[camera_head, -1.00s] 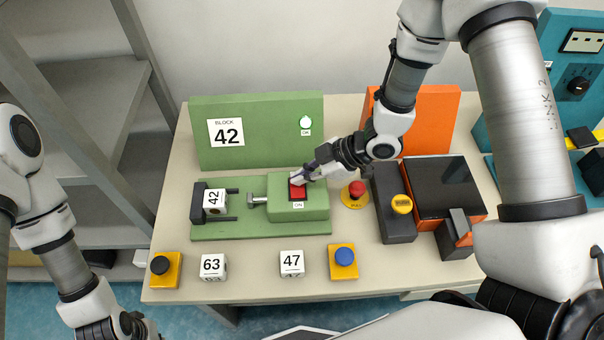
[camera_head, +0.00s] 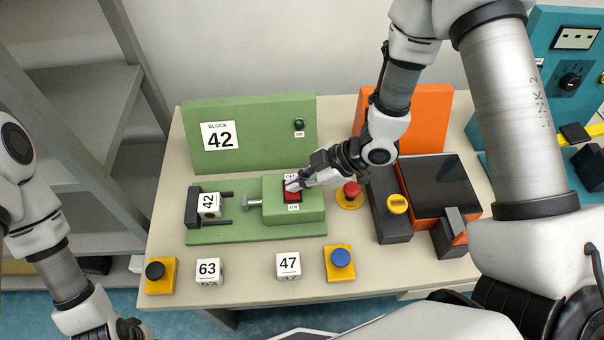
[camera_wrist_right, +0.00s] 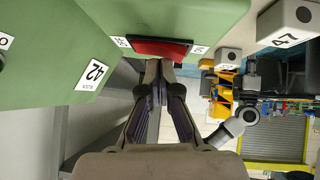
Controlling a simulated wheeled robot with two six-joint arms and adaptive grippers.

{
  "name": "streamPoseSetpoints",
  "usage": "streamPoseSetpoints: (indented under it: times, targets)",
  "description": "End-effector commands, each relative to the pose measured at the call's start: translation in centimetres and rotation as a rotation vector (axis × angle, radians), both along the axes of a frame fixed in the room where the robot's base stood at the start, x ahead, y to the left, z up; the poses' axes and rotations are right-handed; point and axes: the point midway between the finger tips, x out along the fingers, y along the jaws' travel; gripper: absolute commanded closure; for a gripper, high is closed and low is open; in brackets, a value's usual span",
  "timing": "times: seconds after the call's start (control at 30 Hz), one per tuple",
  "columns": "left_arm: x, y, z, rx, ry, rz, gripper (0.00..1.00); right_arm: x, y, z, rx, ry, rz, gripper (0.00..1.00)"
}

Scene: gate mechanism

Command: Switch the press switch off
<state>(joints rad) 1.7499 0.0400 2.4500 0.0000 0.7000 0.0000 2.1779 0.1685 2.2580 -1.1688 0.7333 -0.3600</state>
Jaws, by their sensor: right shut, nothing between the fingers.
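The red press switch (camera_head: 293,196) sits on a green block (camera_head: 314,206) of the green fixture, with an OFF label on its far side and ON on its near side. It also shows in the right wrist view (camera_wrist_right: 160,48). My right gripper (camera_head: 291,186) is shut and empty, its fingertips at the switch's OFF side; whether they touch it I cannot tell. The gripper also shows in the wrist view (camera_wrist_right: 160,75). The round OK lamp (camera_head: 298,124) on the upright green panel is dark green. My left gripper (camera_head: 130,329) is partly cut off at the lower left.
A block 42 (camera_head: 208,203) sits in the fixture. Blocks 63 (camera_head: 208,271) and 47 (camera_head: 288,265), a black button (camera_head: 155,271) and a blue button (camera_head: 341,257) stand in front. A red button (camera_head: 351,190) and an orange device (camera_head: 420,120) are to the right.

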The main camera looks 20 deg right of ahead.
Motion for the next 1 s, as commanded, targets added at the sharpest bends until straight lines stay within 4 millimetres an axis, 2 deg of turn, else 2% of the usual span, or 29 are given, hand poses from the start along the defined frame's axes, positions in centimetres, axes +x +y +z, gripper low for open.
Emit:
streamPoseSetpoints:
  times: [0.17,0.27,0.3,0.37,0.6,0.77,1.0]
  targets:
    - [0.0,0.0,2.9,0.000,0.000,0.000,1.00,0.2,0.2,3.0,-0.001,0.000,-0.002,1.00]
    - [0.0,0.0,5.3,0.000,0.000,0.000,1.00,0.4,0.4,5.5,-0.001,0.000,-0.006,1.00]
    - [0.1,0.0,3.7,0.000,-0.002,0.000,1.00,0.4,-0.6,5.0,0.004,-0.003,-0.014,1.00]
    - [0.0,0.0,3.3,0.000,-0.001,0.000,1.00,0.3,-1.7,6.0,0.007,-0.006,-0.014,1.00]
    - [0.0,0.0,4.6,0.000,0.000,0.000,1.00,-0.4,-5.4,10.1,0.004,-0.003,-0.011,1.00]
    - [0.0,0.0,5.1,0.000,0.000,0.000,1.00,-0.6,-6.5,10.9,0.001,-0.001,-0.008,1.00]
    - [0.0,0.0,5.0,0.000,0.000,0.000,1.00,-0.7,-6.7,10.8,-0.001,0.000,-0.006,1.00]
